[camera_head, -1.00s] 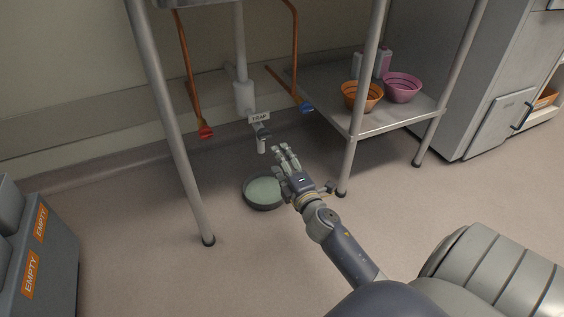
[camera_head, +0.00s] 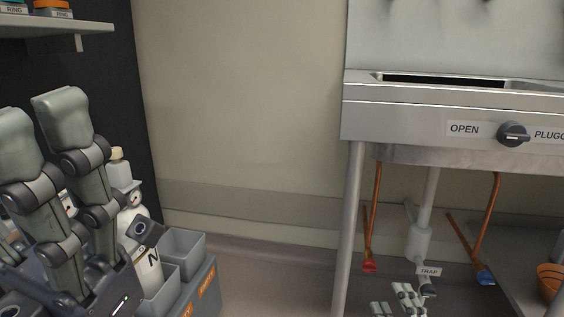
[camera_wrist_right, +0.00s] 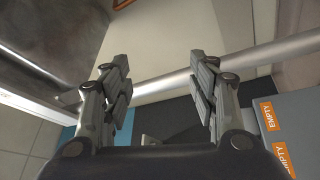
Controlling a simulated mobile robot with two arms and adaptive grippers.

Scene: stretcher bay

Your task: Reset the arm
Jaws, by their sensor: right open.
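My left gripper (camera_head: 42,112) is large and close at the left of the head view, its pale-padded fingers pointing up. My right gripper (camera_head: 398,292) shows small at the bottom edge, mostly cut off, just left of the label reading TRAP (camera_head: 429,271). In the right wrist view its fingers (camera_wrist_right: 160,85) stand wide apart with nothing between them.
A steel sink unit (camera_head: 450,120) with a knob (camera_head: 513,134) stands on the right; its leg (camera_head: 347,230) is left of the orange pipes (camera_head: 375,210). Grey bins (camera_head: 205,295) and a white cylinder (camera_head: 140,250) are behind my left gripper. A shelf (camera_head: 60,28) is above.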

